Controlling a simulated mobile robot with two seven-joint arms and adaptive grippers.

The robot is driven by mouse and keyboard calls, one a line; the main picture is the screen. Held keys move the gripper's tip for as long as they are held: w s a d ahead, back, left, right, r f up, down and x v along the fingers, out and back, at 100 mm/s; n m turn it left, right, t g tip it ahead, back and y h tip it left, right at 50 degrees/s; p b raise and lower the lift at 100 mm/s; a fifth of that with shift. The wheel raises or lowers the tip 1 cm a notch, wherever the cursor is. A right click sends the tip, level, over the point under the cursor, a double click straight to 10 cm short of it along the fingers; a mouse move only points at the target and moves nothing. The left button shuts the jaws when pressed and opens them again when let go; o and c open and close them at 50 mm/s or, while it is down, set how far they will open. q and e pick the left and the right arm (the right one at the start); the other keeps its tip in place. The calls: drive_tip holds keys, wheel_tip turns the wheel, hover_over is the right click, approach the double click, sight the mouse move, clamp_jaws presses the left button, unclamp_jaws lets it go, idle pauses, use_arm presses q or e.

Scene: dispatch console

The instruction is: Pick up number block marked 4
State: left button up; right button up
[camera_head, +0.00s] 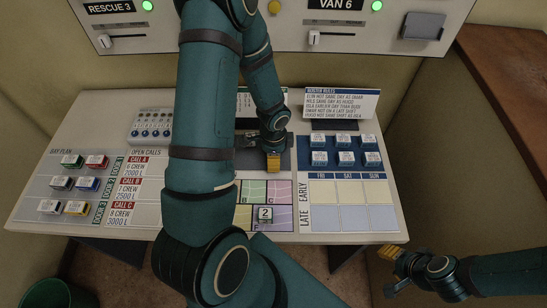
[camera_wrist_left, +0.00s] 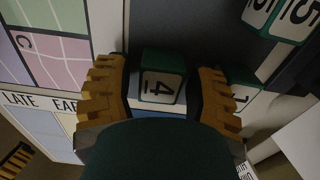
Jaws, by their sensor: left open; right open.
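The number block marked 4 (camera_wrist_left: 162,80) shows in the left wrist view, green-edged with a white face. My left gripper (camera_wrist_left: 160,96) has its ridged yellow fingers apart on either side of it; I cannot tell whether they touch it. In the head view my left gripper (camera_head: 273,161) is over the dark tray area of the console, and the block 4 cannot be made out there. My right gripper (camera_head: 392,253) is off the console's right front edge, open, with nothing seen in it.
A block marked 1 (camera_wrist_left: 241,92) stands close beside the right finger in the wrist view. A block marked 2 (camera_head: 265,214) sits on the coloured grid. Several blue-white blocks (camera_head: 345,158) stand on the right tray. A rules sign (camera_head: 340,103) stands behind.

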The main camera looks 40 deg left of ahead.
use_arm(q)
drive_tip(key=c, duration=0.8)
drive_tip(key=shift+r, duration=0.1)
